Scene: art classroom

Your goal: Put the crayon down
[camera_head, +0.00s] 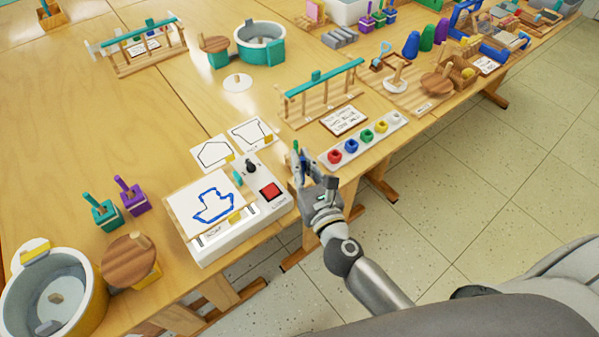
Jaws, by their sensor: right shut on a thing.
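My right gripper (302,168) is at the table's front edge, just right of the white light box (250,228). It is shut on a small crayon (304,159), mostly hidden by the fingers; a blue bit shows between them and a green bit at the tip. I cannot tell if it touches the table. Paper with a blue boat outline (212,205) lies on the light box. A white tray (391,136) with red, blue, green, yellow and white holders lies to the right of the gripper. My left gripper is not in view.
A red button (269,191) and black knob (250,168) sit beside the drawing. Two outline cards (213,154) lie behind it. A small sign (344,120) and wooden rack (321,95) stand behind the tray. The wooden table (80,130) has bare room at left.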

